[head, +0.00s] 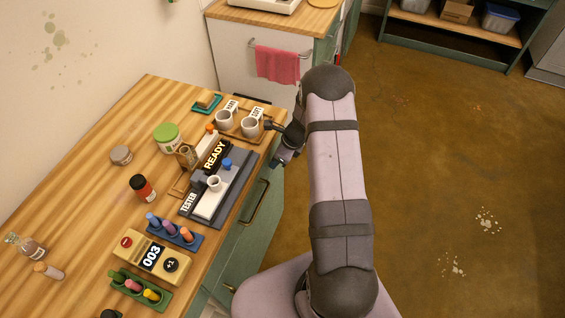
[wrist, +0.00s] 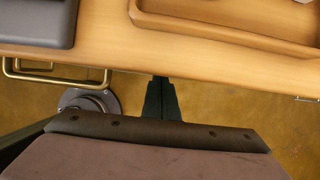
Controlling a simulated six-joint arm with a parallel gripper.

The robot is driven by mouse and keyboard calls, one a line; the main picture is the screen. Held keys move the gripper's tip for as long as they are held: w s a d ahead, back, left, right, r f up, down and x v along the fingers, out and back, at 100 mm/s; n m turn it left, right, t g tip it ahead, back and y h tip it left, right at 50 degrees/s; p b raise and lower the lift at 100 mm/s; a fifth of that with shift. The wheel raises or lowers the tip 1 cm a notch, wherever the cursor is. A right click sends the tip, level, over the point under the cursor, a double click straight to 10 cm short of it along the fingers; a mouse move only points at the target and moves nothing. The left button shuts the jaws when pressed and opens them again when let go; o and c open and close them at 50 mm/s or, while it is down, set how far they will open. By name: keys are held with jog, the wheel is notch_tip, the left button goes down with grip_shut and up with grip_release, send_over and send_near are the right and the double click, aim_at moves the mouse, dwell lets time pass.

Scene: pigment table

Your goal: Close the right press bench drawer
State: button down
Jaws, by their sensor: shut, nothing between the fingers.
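The press bench has a wooden top (head: 75,215) and a green front (head: 232,262) in the head view. A brass handle (head: 256,202) sits on that front below the tester; a brass handle also shows at the left in the wrist view (wrist: 55,78). How far any drawer stands out is unclear, as my arm hides part of the front. My gripper (head: 269,126) is at the bench's far right edge, beside the cup tray. In the wrist view my gripper (wrist: 161,80) has its dark fingers together and empty, just off the wooden edge, right of the handle.
A wooden tray with two cups (head: 250,128) lies close to my gripper. The grey tester (head: 232,185) stands along the front edge. A white cabinet with a pink towel (head: 277,65) is beyond the bench. The floor (head: 440,170) at the right is open.

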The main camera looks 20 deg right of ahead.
jog(key=shift+w+a+r, duration=0.15)
jog(key=shift+w+a, duration=0.1)
jog(key=shift+a, duration=0.05)
jog(key=s+d+r+b, duration=0.1)
jog(key=s+d+r, duration=0.5)
jog(key=r, duration=0.3)
jog(key=shift+b, duration=0.3)
dwell(0.3)
